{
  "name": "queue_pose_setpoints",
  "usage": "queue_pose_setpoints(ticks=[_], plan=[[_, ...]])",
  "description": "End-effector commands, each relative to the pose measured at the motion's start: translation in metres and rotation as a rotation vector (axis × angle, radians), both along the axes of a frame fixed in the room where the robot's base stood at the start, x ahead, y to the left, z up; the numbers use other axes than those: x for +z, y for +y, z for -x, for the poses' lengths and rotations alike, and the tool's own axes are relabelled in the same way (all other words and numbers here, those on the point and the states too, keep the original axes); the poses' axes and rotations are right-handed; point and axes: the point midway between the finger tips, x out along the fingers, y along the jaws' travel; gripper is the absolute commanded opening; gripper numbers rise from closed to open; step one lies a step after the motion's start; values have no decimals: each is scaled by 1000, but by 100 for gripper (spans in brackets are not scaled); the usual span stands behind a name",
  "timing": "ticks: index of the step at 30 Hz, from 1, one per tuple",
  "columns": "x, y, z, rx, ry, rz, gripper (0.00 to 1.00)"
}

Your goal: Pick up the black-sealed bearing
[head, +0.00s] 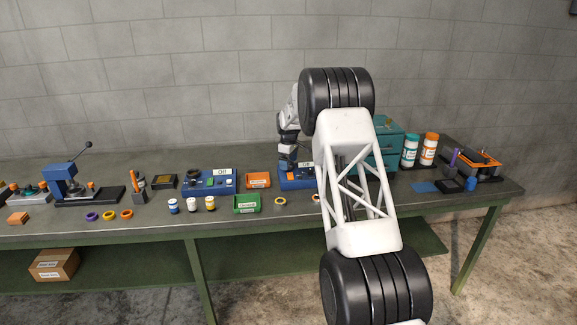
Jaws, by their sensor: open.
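My arm stands large in the foreground and covers part of the bench. Its far end, with my gripper (287,163), shows small beyond the elbow, above the blue unit at mid-bench. The fingers are small and partly lost against that unit; the gripper is open, and I see nothing held in it. A small ring-shaped part (280,201) lies on the bench front, right of the green bin. Another small ring-shaped part (316,198) lies beside my arm, partly hidden. I cannot tell from their seals whether either is the black-sealed bearing.
A green bin (247,204) and an orange bin (258,180) stand mid-bench. Blue units (209,182) (297,181) stand behind. Small jars (191,204), coloured rings (109,215) and a blue press (66,180) are left. A teal cabinet (388,143) and canisters (429,148) stand right.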

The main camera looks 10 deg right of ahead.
Motion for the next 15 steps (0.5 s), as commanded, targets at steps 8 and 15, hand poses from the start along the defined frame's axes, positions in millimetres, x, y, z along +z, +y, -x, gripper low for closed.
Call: queue_pose_setpoints(ticks=[8, 15], plan=[[0, 0, 0, 0, 0, 0, 75], [0, 0, 0, 0, 0, 0, 38]])
